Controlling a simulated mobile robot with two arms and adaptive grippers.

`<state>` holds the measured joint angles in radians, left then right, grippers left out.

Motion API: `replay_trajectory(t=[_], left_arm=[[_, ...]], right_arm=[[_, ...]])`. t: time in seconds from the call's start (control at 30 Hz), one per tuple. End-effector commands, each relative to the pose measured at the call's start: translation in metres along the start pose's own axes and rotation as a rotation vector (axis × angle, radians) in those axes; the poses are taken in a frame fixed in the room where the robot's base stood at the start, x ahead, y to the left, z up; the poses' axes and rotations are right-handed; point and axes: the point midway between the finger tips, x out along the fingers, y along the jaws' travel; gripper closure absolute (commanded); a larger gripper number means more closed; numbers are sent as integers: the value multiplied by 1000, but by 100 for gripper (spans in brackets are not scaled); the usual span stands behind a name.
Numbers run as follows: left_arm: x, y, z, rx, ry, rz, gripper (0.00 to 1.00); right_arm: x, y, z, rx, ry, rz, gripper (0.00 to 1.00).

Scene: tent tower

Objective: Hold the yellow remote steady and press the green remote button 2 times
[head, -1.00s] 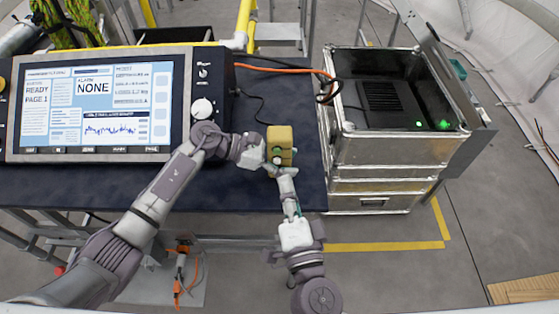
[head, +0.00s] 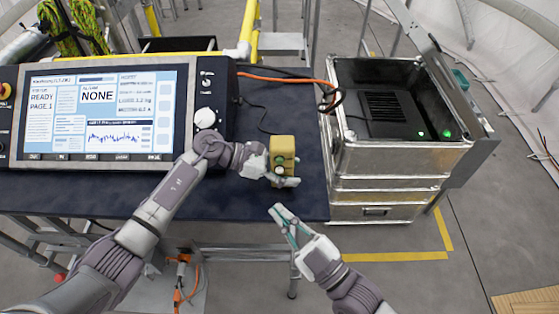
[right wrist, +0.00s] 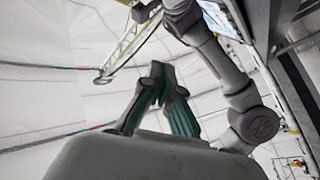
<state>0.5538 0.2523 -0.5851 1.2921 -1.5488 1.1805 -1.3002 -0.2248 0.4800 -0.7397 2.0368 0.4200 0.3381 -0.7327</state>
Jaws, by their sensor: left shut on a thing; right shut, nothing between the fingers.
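The yellow remote (head: 283,152) is held upright near the right end of the dark table in the head view. Its face has a light round spot and a greenish button (head: 279,160) low down, partly behind a finger. My left gripper (head: 283,180) is shut on the remote from the left and below. My right gripper (head: 277,210) is below the remote, in front of the table edge, apart from it. Its fingers are closed and empty. In the right wrist view the right gripper's fingers (right wrist: 158,72) point up, with my other arm behind; the remote is not visible there.
A console with a screen (head: 100,112) fills the table's left side. An open metal case (head: 400,157) with a black unit and green lights stands on the right. An orange cable (head: 275,76) runs behind the remote. Floor in front of the table is free around my right gripper.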

Motion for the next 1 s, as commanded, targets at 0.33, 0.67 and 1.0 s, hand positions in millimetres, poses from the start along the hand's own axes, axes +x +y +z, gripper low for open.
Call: replay_trajectory(t=[0.33, 0.67, 1.0], left_arm=[[0, 0, 0, 0, -1, 0, 88], [0, 0, 1, 1, -1, 0, 88], [0, 0, 0, 0, 0, 0, 88]], right_arm=[[11, 8, 8, 0, 2, 2, 100], [44, 32, 31, 1, 1, 2, 100], [61, 44, 44, 3, 0, 2, 100]])
